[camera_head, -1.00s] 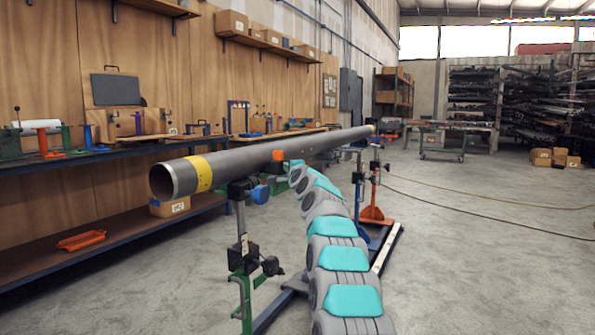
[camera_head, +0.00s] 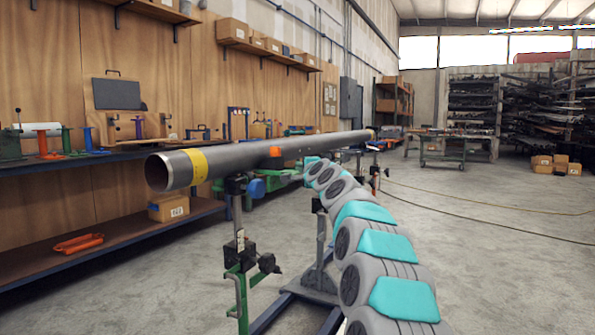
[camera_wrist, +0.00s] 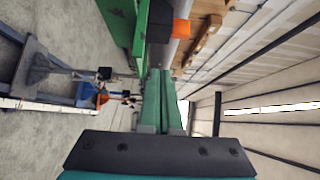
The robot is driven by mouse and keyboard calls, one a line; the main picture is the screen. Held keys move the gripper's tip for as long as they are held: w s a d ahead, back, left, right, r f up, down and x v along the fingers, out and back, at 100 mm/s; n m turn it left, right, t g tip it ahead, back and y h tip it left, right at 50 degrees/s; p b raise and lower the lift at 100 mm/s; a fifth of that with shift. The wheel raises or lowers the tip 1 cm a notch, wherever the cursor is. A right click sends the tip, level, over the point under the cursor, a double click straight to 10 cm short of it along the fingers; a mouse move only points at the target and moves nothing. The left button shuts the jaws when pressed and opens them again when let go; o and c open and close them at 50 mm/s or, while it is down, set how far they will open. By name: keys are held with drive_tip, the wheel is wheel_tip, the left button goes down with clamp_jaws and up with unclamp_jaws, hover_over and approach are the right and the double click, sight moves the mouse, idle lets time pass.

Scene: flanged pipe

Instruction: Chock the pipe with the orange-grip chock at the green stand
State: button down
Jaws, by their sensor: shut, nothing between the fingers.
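The long grey pipe (camera_head: 235,158) with a yellow band lies level across its stands. The near stand (camera_head: 240,285) has green lower parts, a dark post and a blue knob. An orange block (camera_head: 275,151), which looks like the chock's grip, sits at the pipe's side just beyond this stand's head. In the wrist view the orange block (camera_wrist: 181,28) is beside a dark part and the pipe, beyond my fingertips. My gripper (camera_wrist: 160,72) has its two green fingers together, empty and apart from the orange block. In the head view my arm mostly hides the gripper.
A workbench (camera_head: 110,157) with tools runs along the left wall. An orange tray (camera_head: 78,243) lies on its lower shelf. A wheeled table (camera_head: 450,145) stands farther back. Cables cross the open floor (camera_head: 500,260) at right. A green beam (camera_wrist: 122,25) is close beside my fingers in the wrist view.

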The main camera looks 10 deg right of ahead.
drive_tip(key=s+a+f+n+g+y, duration=0.1)
drive_tip(key=s+a+f+n+g, duration=0.25)
drive_tip(key=s+f, duration=0.45)
drive_tip(key=s+a+f+n+g+y+p, duration=0.1)
drive_tip(key=s+a+f+n+g, duration=0.25)
drive_tip(key=s, duration=0.95)
drive_tip(key=s+a+f+n+g+y, duration=0.1)
drive_tip(key=s+a+f+n+g, duration=0.25)
drive_tip(key=s+f, duration=0.45)
drive_tip(key=s+d+f+n+g+h, duration=0.2)
drive_tip(key=s+f, duration=0.3)
drive_tip(key=s, duration=0.9)
drive_tip(key=s+d+f+n+g+h+p, duration=0.1)
drive_tip(key=s+d+f+g, duration=0.3)
drive_tip(key=s, duration=1)
drive_tip(key=s+d+f+n+g+h, duration=0.2)
drive_tip(key=s+d+f, duration=0.3)
drive_tip(key=s, duration=0.9)
drive_tip(key=shift+d+f+n+g+h+p, duration=0.15)
drive_tip(key=shift+f+n+g+h+p, duration=0.25)
drive_tip(key=shift+f+g, duration=0.25)
